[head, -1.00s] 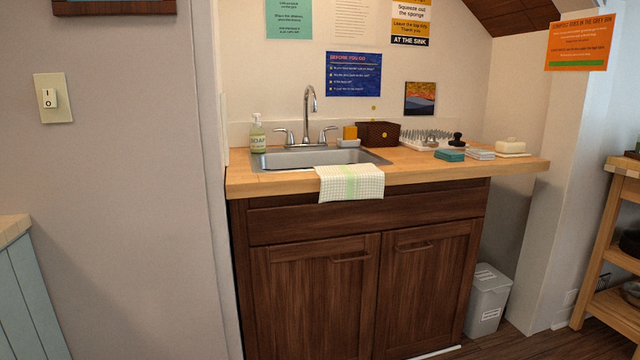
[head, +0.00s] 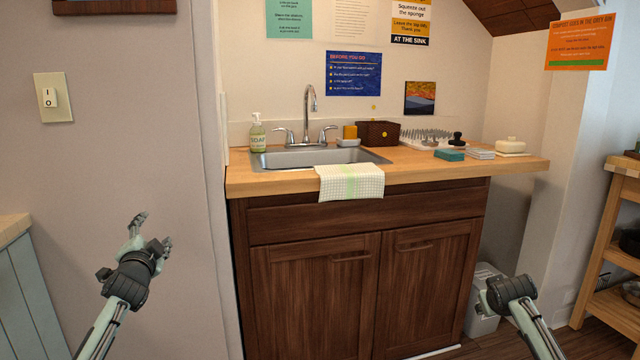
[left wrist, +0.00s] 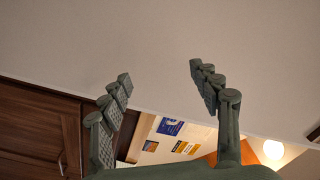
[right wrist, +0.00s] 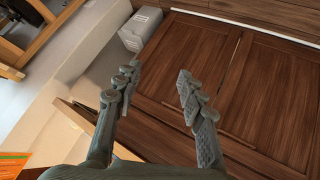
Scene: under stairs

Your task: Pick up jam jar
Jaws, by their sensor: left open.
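I see no jam jar in any view. My left gripper (head: 152,232) is raised in front of the grey wall, left of the sink cabinet. Its fingers are spread and empty, as the left wrist view (left wrist: 160,72) also shows. My right gripper (head: 510,290) is low, in front of the grey bin; its fingers are mostly hidden in the head view. In the right wrist view (right wrist: 157,72) its fingers are apart with nothing between them. Neither gripper touches anything.
A wooden counter (head: 470,171) with a sink (head: 300,158) tops a dark cabinet (head: 310,290). It holds a soap bottle (head: 257,134), brown box (head: 372,134), teal block (head: 449,155) and white dish (head: 510,147). A wooden shelf (head: 590,250) stands right, a grey bin (head: 484,320) beside the cabinet.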

